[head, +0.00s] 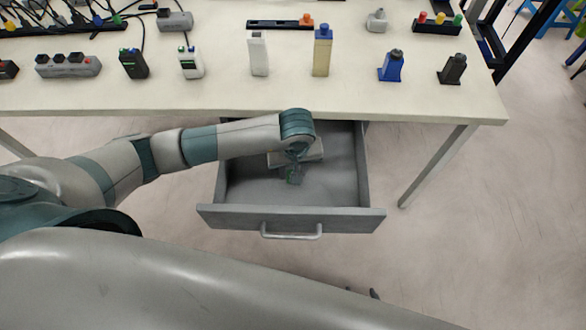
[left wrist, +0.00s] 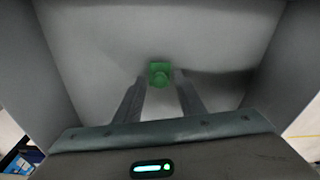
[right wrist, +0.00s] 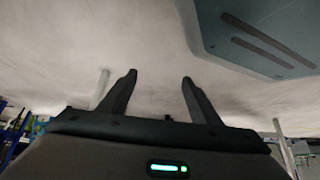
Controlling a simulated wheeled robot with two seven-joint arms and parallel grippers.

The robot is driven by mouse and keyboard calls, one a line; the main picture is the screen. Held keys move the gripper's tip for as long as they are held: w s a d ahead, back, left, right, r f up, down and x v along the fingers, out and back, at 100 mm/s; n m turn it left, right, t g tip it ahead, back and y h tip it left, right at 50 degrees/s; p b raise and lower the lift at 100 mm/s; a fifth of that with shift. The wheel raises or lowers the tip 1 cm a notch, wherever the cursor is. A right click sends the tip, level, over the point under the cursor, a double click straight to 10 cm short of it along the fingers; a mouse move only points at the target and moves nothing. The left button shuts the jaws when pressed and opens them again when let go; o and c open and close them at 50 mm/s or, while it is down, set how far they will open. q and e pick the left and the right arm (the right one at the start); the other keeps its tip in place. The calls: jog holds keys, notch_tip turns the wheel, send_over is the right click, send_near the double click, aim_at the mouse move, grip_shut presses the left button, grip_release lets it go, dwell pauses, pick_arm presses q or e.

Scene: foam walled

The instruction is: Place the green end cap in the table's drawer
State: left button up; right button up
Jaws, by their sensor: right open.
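The green end cap (left wrist: 159,72) lies in the open grey drawer (head: 290,219), seen in the left wrist view against the drawer floor. My left gripper (left wrist: 160,85) reaches down into the drawer. Its two fingers stand apart on either side of the cap, with visible gaps between cap and fingers. Whether the cap rests fully on the floor is hard to tell. My right gripper (right wrist: 160,79) is open and empty, away from the drawer. Its fingertips (head: 362,293) barely show in the head view.
The drawer's side walls and front with its handle (head: 291,233) surround my left gripper. The table (head: 200,98) above holds a row of bottles, a power strip (head: 68,65) and other small objects. A table leg (head: 437,166) stands right of the drawer. Bare floor lies in front.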

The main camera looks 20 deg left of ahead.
pick_arm(q)
jog(key=shift+r, duration=0.85)
jog(key=r, duration=0.2)
jog(key=r+b, duration=0.1)
jog(key=r, duration=0.3)
jog(key=shift+s+d, duration=0.25)
jog(key=shift+s, duration=0.05)
jog(key=r, duration=0.3)
jog(key=r+b, duration=0.1)
jog(key=shift+s+d+r, duration=0.15)
jog(key=shift+s+r, duration=0.1)
jog(key=shift+s, duration=0.1)
pick_arm(e)
jog(key=shift+w+a+r, duration=0.1)
jog(key=shift+w, duration=0.5)
jog(key=shift+w+a+r, duration=0.1)
jog(key=shift+w, duration=0.5)
jog(key=shift+d, duration=0.1)
